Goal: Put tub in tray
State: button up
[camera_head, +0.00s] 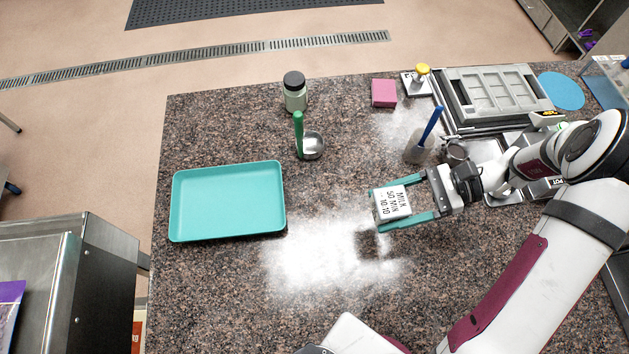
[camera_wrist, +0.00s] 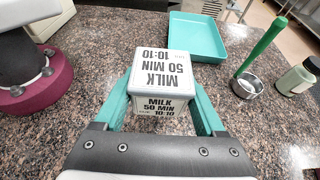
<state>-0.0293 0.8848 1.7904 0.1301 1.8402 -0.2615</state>
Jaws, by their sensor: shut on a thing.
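The tub (camera_head: 392,203) is a small white box labelled "MILK 50 MIN 10:10". It sits between the teal fingers of my gripper (camera_head: 404,208), which is shut on it. In the wrist view the tub (camera_wrist: 160,78) shows its lid and front label, with a teal finger on each side. Whether it touches the counter is hard to tell. The tray (camera_head: 228,233) is a shallow teal rectangle lying empty on the counter, left of my gripper and apart from it. In the wrist view the tray (camera_wrist: 196,50) lies beyond the tub.
A metal ladle with a green handle (camera_head: 299,135) and a dark-lidded jar (camera_head: 295,95) stand behind. A pink block (camera_head: 384,93), a blue-handled tool (camera_head: 430,125) and a grey mould (camera_head: 492,97) are at back right.

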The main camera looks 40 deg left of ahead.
jog(key=s+a, duration=0.2)
jog(key=a, duration=0.9)
send_over(229, 204)
jog(key=f, duration=0.6)
jog(key=shift+w+d, duration=0.2)
jog(key=shift+d, duration=0.1)
jog(key=f, duration=0.4)
jog(key=shift+s+a, duration=0.2)
jog(key=shift+a, duration=0.05)
jog(key=shift+f, duration=0.15)
